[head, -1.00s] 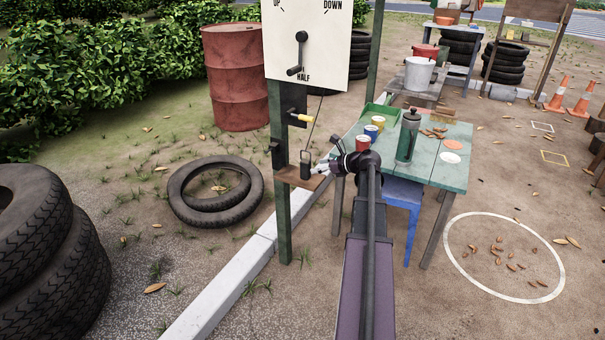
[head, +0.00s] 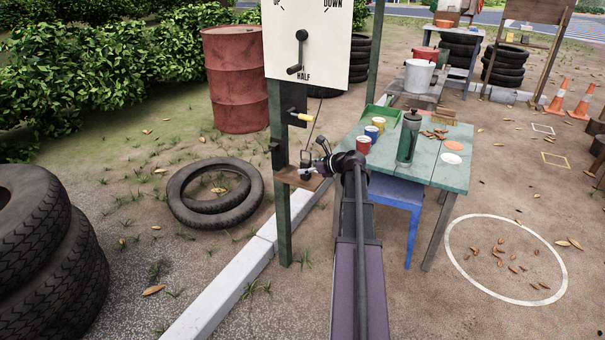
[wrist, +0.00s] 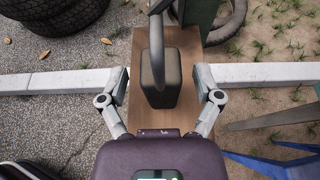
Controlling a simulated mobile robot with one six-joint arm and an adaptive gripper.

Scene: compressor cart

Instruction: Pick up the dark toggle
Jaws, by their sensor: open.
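The dark toggle, a dark block with a grey loop on top, stands on a small wooden shelf (head: 316,183). In the wrist view the toggle (wrist: 159,82) is centred between the two fingers of my gripper (wrist: 161,76). The gripper is open, with one finger on each side and a visible gap to the block on both sides. In the head view my gripper (head: 312,170) is at the shelf, and it hides much of the toggle (head: 306,157). The wooden shelf (wrist: 116,112) shows around the block in the wrist view.
A green post (head: 284,225) carries the shelf, a yellow-handled lever (head: 302,117) and a white UP/HALF/DOWN board (head: 325,45). To the right is a green table (head: 455,180) with cans and a dark green flask (head: 408,138). A tyre (head: 190,215) lies left.

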